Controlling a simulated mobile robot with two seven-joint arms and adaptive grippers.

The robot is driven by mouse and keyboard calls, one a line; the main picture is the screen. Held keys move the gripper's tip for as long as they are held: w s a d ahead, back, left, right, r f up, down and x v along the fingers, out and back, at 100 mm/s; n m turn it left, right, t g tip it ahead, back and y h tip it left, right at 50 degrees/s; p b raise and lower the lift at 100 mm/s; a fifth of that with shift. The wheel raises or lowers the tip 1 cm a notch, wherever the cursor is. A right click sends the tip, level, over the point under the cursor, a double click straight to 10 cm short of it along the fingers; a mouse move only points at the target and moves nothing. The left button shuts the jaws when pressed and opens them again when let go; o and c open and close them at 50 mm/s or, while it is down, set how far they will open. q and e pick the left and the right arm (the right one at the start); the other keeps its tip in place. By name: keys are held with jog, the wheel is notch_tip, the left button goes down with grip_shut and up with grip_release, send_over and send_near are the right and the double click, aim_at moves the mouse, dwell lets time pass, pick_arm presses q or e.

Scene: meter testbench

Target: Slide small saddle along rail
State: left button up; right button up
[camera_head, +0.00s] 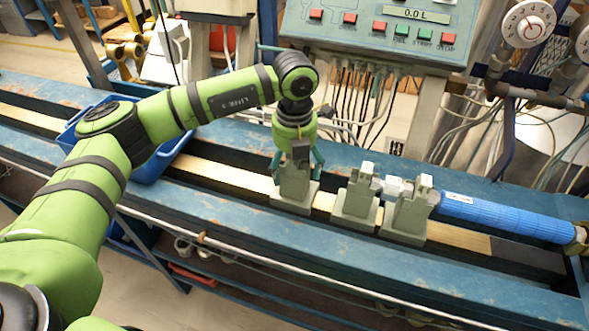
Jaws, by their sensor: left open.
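A grey-green saddle (293,197) sits upright on the rail (230,176), below my left gripper (298,167). The gripper points down with its teal fingers spread on either side of the saddle's upper part. It is open, and I cannot tell whether the fingers touch the saddle. Two more saddles stand further right on the rail, a middle one (355,204) and a right one (407,220). The gripper and wrist partly hide the top of the left saddle. My right gripper is not in view.
A blue pipe (505,215) lies along the bench at the right, reaching the right saddle. A blue bin (150,165) stands behind my left arm. A control panel (385,30) with buttons and hanging cables is behind the rail. The rail left of the left saddle is clear.

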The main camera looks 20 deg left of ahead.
pick_arm(q)
notch_tip(320, 180, up, 10)
jog(key=shift+r, duration=0.2)
dwell(0.5)
